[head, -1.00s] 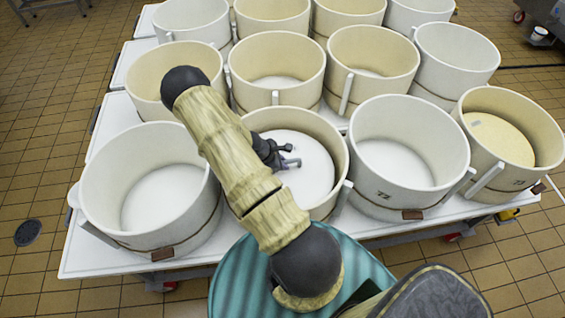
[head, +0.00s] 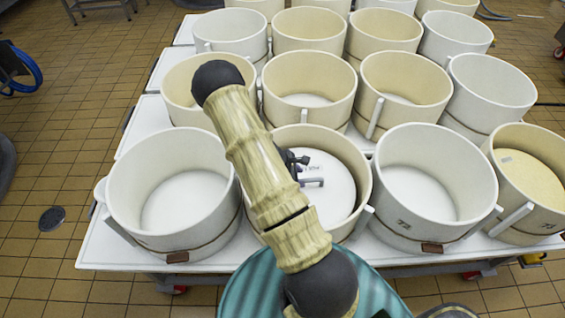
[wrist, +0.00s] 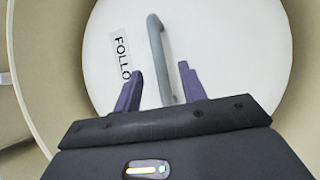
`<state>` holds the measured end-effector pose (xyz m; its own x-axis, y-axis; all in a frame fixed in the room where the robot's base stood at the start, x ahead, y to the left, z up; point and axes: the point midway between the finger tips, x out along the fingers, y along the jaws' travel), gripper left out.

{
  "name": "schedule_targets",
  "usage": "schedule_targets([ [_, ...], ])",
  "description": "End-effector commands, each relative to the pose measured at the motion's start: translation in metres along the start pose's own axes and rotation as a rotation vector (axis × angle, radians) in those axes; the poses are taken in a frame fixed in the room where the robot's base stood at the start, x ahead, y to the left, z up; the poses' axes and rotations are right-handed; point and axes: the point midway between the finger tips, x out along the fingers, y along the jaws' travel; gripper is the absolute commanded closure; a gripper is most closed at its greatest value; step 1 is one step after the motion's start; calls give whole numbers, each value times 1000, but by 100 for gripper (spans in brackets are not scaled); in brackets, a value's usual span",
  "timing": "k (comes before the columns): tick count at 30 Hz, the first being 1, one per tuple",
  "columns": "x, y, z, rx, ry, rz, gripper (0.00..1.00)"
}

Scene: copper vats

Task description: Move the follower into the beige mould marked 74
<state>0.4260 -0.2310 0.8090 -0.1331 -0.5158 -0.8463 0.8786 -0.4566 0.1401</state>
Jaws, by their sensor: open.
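The follower (head: 334,176) is a white disc with a grey bar handle and a label. It lies inside the beige front-middle mould (head: 345,150), partly hidden by my arm. The wrist view shows the follower (wrist: 225,60) close up, its label reading "FOLLO", the rest hidden. My gripper (wrist: 161,70) is open, one finger on each side of the grey handle (wrist: 155,35); I cannot tell whether they touch it. In the head view my gripper (head: 298,168) is mostly behind my arm. The marking on the beige mould at the right (head: 512,205) is too small to read surely.
Several other white and beige moulds crowd the white tables. An empty white mould (head: 425,165) stands right of the follower's mould, another (head: 175,150) left of it. The right beige mould has a yellowish surface (head: 530,175) inside.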

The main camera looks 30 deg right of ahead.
Motion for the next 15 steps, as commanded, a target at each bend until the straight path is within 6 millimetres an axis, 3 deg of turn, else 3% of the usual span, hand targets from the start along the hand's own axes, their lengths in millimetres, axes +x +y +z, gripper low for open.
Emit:
schedule_targets([
  [15, -96, 1, 0, 0, 2, 2, 58],
])
